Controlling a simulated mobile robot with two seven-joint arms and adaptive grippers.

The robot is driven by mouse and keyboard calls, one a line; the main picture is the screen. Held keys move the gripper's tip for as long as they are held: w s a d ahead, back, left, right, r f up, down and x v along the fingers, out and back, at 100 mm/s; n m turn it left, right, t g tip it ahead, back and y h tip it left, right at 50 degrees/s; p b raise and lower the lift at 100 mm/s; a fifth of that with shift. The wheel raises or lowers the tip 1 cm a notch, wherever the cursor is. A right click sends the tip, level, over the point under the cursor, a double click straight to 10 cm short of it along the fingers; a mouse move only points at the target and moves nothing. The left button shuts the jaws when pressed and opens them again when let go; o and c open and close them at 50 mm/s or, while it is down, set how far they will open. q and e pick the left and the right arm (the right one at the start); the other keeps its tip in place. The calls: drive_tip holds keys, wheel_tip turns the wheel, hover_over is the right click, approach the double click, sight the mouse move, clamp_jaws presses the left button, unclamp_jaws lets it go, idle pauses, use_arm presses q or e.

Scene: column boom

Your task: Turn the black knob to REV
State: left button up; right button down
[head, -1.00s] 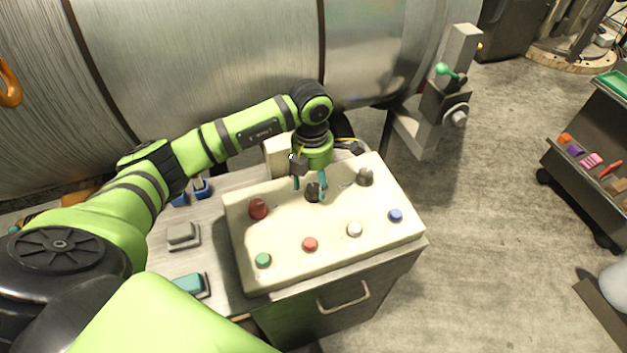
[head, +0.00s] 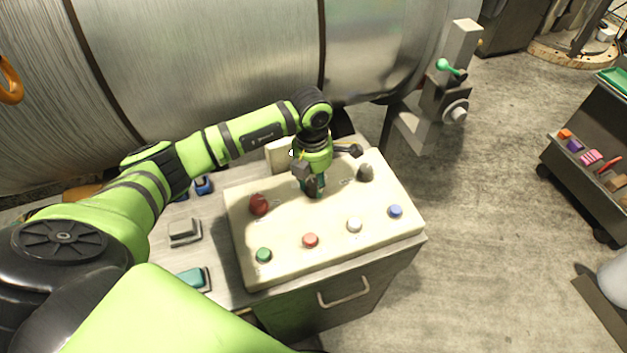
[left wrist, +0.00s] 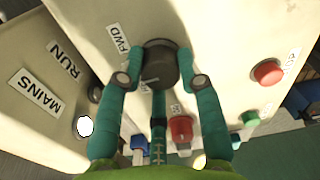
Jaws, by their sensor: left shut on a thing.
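The black knob (left wrist: 160,66) is on the cream control panel (head: 290,222), and a label reading FWD (left wrist: 118,38) is beside it in the left wrist view. My left gripper (left wrist: 160,78) is shut on the knob, with a teal finger on either side. In the head view my left gripper (head: 311,188) is down at the panel, and it and the wrist hide most of the knob. I cannot make out a REV label. My right gripper is not in view.
A red knob (head: 258,204) and a grey knob (head: 365,173) stand on either side. Green (head: 263,255), red (head: 310,240), white (head: 354,229) and blue (head: 395,211) buttons line the panel's front. A large metal drum (head: 220,60) is behind. Open floor lies to the right.

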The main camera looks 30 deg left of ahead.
sight(311, 183)
use_arm(q)
drive_tip(key=n+b, duration=0.1)
drive_tip(key=n, duration=0.2)
drive_tip(key=shift+f+n, duration=0.1)
drive_tip(key=shift+n, duration=0.3)
drive_tip(key=shift+s+n+b, duration=0.1)
drive_tip(key=shift+n+b, duration=0.55)
drive_tip(key=shift+n, duration=1.65)
drive_tip(key=o, duration=1.2)
drive_tip(key=shift+c, duration=0.2)
drive_tip(key=shift+r, duration=0.2)
wheel_tip(311, 183, up, 12)
drive_tip(key=shift+a+f, duration=0.15)
drive_tip(key=shift+a, duration=0.05)
